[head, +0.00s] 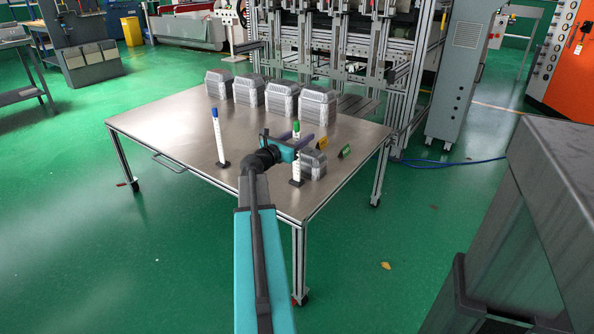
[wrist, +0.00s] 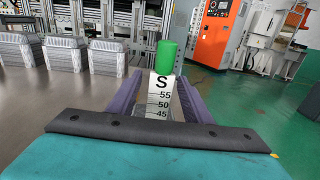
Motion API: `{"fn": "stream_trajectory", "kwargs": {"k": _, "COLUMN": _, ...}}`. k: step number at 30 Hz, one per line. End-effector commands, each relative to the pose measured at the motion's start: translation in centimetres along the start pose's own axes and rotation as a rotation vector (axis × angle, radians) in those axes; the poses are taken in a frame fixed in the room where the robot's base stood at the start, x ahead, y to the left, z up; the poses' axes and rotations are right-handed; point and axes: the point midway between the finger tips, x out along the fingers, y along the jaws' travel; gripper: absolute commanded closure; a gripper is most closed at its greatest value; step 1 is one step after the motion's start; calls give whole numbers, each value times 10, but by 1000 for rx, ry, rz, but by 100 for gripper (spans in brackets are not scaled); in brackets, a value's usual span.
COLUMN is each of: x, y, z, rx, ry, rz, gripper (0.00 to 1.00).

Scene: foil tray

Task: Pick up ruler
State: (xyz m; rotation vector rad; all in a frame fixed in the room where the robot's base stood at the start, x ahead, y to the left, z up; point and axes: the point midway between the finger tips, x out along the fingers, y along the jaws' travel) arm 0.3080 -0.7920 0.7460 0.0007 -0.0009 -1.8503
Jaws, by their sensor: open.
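A white upright ruler with a green cap (head: 296,153) stands in a dark base at the table's near right part. In the wrist view this ruler (wrist: 161,92) shows black marks, an S above 55, 50 and 45. My gripper (head: 298,142) is open, with its purple fingers on either side of the green-capped ruler. In the wrist view, gaps show between the ruler and the fingers of my gripper (wrist: 158,88). The ruler's lower part is hidden there by my gripper body. A second upright ruler with a blue cap (head: 219,138) stands to the left.
Several foil tray stacks (head: 249,91) line the far side of the metal table (head: 170,135). A smaller foil stack (head: 314,164) sits close right of the green-capped ruler. A yellow block (head: 322,142) and a green block (head: 345,152) lie nearby. The table's left part is clear.

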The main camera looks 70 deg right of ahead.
Motion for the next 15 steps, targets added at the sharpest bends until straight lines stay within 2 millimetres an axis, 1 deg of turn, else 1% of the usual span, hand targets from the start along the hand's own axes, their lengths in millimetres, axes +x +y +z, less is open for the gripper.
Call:
{"fn": "stream_trajectory", "kwargs": {"k": 1, "x": 7, "y": 1, "z": -1, "rx": 0, "ry": 0, "rz": -1, "gripper": 55}}
{"fn": "stream_trajectory", "kwargs": {"k": 6, "x": 18, "y": 1, "z": -1, "rx": -1, "ry": 0, "rz": 0, "gripper": 55}}
{"fn": "stream_trajectory", "kwargs": {"k": 15, "x": 20, "y": 0, "z": 0, "rx": -1, "ry": 0, "rz": 0, "gripper": 55}}
